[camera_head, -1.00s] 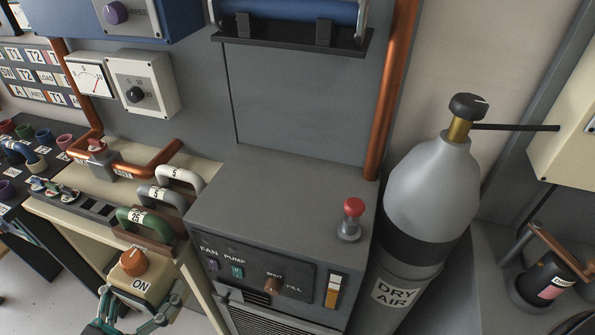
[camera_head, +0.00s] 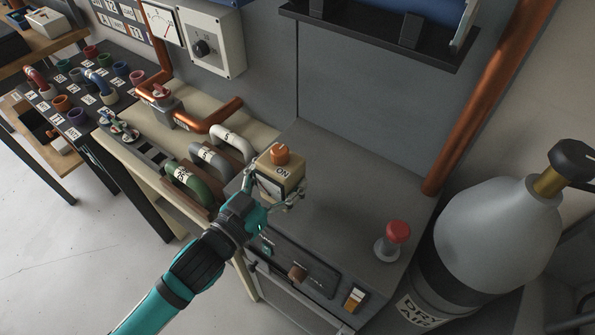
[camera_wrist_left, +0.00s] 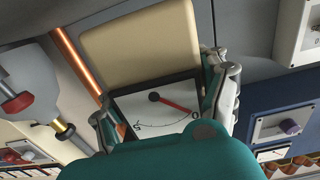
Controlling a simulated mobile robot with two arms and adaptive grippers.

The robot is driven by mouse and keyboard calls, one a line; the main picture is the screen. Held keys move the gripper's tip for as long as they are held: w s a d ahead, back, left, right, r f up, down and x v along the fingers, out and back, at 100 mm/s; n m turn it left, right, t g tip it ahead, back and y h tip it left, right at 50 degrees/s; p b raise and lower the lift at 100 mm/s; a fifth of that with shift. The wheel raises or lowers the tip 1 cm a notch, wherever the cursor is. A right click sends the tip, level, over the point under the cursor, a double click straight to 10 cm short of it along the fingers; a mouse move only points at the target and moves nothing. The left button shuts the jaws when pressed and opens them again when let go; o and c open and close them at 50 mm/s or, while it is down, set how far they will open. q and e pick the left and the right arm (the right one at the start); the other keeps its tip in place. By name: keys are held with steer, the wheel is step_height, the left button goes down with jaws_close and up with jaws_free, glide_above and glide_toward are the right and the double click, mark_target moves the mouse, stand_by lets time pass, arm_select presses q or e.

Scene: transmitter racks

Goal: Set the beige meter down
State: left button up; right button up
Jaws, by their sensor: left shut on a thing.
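The beige meter (camera_head: 284,173) has an orange knob and an "ON" label on top. My left gripper (camera_head: 273,192) is shut on it, with one finger on each side. The meter is at the left part of the grey cabinet's top (camera_head: 335,190); I cannot tell whether it touches the surface. In the left wrist view the meter's beige body (camera_wrist_left: 140,45) and its white dial with a red needle (camera_wrist_left: 160,103) show between the fingers (camera_wrist_left: 165,100). My right gripper is not in view.
A red push button (camera_head: 395,236) stands at the cabinet top's right front. A grey gas cylinder (camera_head: 492,235) is to the right. Green (camera_head: 186,182), grey and white handles stand just left of the meter. The cabinet top's middle is clear.

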arm_select(q)
steer(key=w+d+f, duration=0.1)
steer(key=w+d+f+p, duration=0.1)
steer(key=f, duration=0.1)
steer(key=shift+w+d, duration=0.1)
steer(key=shift+d, duration=0.25)
steer(key=shift+f, duration=0.3)
steer(key=shift+f, duration=0.15)
steer(key=o, duration=1.6)
